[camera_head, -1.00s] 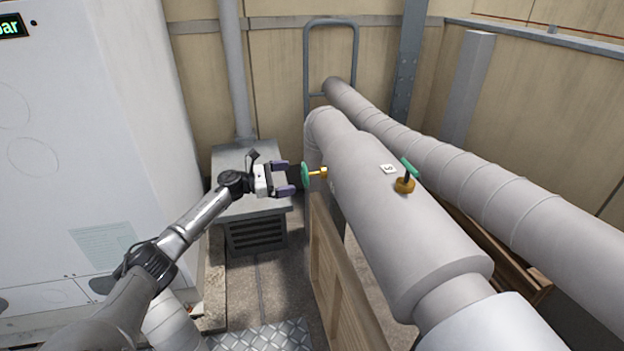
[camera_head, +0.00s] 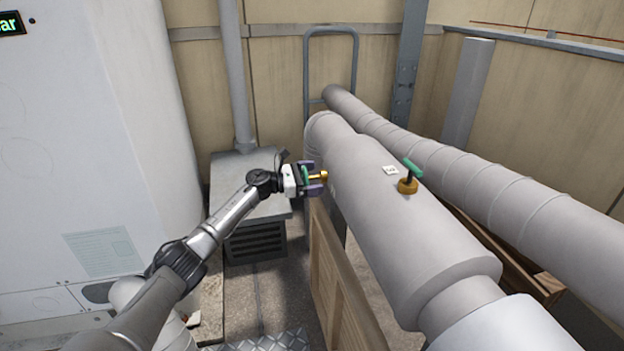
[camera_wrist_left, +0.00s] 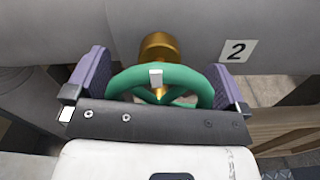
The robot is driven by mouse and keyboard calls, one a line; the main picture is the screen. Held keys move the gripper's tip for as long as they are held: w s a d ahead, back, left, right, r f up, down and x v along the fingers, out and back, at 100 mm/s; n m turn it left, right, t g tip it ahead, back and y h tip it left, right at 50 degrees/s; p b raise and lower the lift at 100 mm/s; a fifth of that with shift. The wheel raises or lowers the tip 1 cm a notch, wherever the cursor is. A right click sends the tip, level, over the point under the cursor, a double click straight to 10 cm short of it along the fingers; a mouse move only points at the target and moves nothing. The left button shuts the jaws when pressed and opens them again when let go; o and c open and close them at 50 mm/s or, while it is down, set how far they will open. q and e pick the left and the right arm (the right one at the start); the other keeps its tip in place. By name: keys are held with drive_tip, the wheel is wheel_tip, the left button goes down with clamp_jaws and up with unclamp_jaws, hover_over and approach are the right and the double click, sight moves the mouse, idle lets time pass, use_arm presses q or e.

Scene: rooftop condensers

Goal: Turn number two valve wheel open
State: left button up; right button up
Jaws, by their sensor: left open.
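The number two valve wheel is a green handwheel (camera_wrist_left: 197,80) on a brass stem (camera_wrist_left: 157,50), beside a white label (camera_wrist_left: 238,51) reading 2 in the left wrist view. In the head view the wheel (camera_head: 305,177) shows edge-on at the left side of the thick grey pipe (camera_head: 395,215). My left gripper (camera_head: 317,176) is open, its purple fingers on either side of the wheel's rim; in the left wrist view its fingers (camera_wrist_left: 161,82) stand left and right of the wheel. Whether they touch the rim is unclear. My right gripper is not in view.
Another valve with a green handle (camera_head: 413,168) and brass base sits on top of the pipe by a white label (camera_head: 391,170). A wooden board (camera_head: 345,290) stands below the pipe. A grey vented box (camera_head: 250,215) lies behind my left arm. A white cabinet (camera_head: 75,130) is at left.

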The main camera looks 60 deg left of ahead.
use_arm(q)
drive_tip(key=c, duration=0.7)
drive_tip(key=shift+c, duration=0.2)
